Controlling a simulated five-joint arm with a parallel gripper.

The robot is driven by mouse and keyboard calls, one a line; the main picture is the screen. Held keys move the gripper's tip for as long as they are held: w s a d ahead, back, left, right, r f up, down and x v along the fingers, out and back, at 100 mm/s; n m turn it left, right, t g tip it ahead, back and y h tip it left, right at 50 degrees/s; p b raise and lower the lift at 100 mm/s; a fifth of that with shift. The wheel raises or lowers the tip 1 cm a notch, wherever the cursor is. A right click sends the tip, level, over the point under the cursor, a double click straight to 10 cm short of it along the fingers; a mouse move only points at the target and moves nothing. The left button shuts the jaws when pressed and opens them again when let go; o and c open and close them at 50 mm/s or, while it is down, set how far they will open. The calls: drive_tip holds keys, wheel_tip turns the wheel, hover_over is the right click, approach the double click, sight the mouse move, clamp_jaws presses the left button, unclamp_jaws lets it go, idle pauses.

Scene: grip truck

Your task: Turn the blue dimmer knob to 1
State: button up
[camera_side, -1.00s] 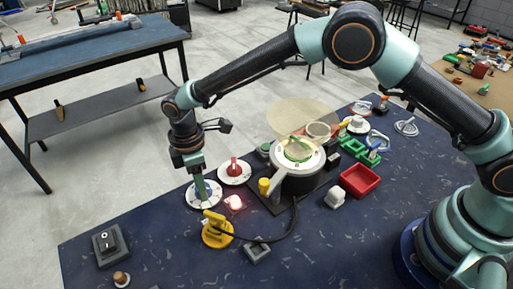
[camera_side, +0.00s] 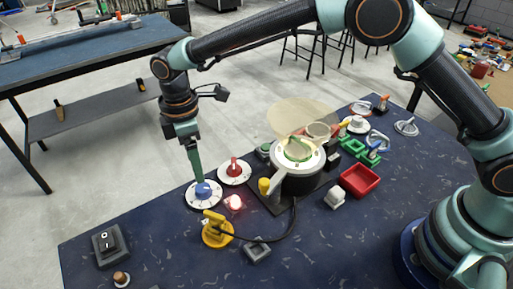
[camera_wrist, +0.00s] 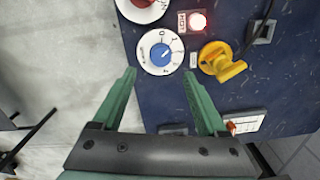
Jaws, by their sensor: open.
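The blue dimmer knob (camera_side: 203,190) sits on a round white dial (camera_side: 190,202) near the table's far edge. In the wrist view the blue knob (camera_wrist: 160,52) is centred on its dial, with dark marks and digits around the rim. I cannot read the knob's exact setting. My gripper (camera_side: 200,180) points down just above the knob in the side view. In the wrist view my gripper's green fingers (camera_wrist: 159,74) are spread apart, with nothing between them, and the knob shows beyond their tips.
A red knob on a white dial (camera_side: 235,170) is beside the blue one. A lit red lamp (camera_side: 235,202) and a yellow handle (camera_side: 215,230) stand close in front. A grey appliance under a clear cover (camera_side: 300,175) is to the right. A black switch box (camera_side: 109,246) is at front left.

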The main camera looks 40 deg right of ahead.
drive_tip(key=shift+w+r, duration=0.1)
drive_tip(key=shift+r, duration=2.2)
drive_tip(key=s+d+r+m+t+y, duration=0.1)
drive_tip(key=s+d+r+m+t, duration=0.15)
drive_tip(key=d+r+m, duration=0.8)
drive_tip(key=s+d+m+t, duration=0.1)
drive_tip(key=s+d+m, duration=0.1)
drive_tip(key=s+d, duration=0.4)
drive_tip(key=s+d+m+t, duration=0.2)
drive_tip(key=s+d, duration=0.4)
drive_tip(key=d, duration=0.7)
drive_tip(key=shift+s+r+m+h, duration=0.35)
drive_tip(key=shift+s+m+h, duration=0.05)
drive_tip(key=shift+m, duration=0.25)
drive_tip(key=shift+t, duration=0.25)
